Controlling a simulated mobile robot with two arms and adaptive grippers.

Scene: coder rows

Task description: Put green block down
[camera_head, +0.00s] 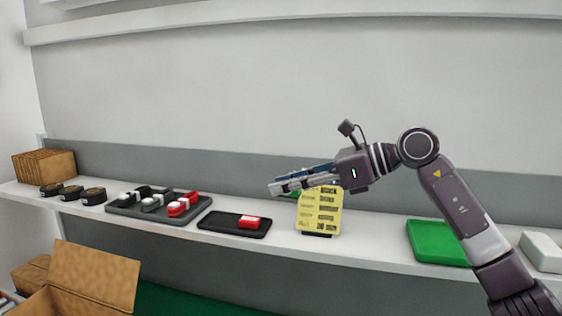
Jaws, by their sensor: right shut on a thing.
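My right gripper (280,184) reaches in from the right over the shelf, its fingers pointing left. It is shut on the green block (288,195), of which only a small green patch shows just below the fingers. The fingers and the yellow card hide the rest of the block, and I cannot tell whether it touches the shelf. A flat green tray or pad (437,244) lies on the shelf to the right, partly behind my right arm. My left gripper is not in view.
A yellow printed card (320,209) stands below the gripper. Left of it are a black tray (210,220) with a red block (250,222), and a grey tray (125,209) with red, white and black blocks. Bare shelf (375,240) lies between card and green tray.

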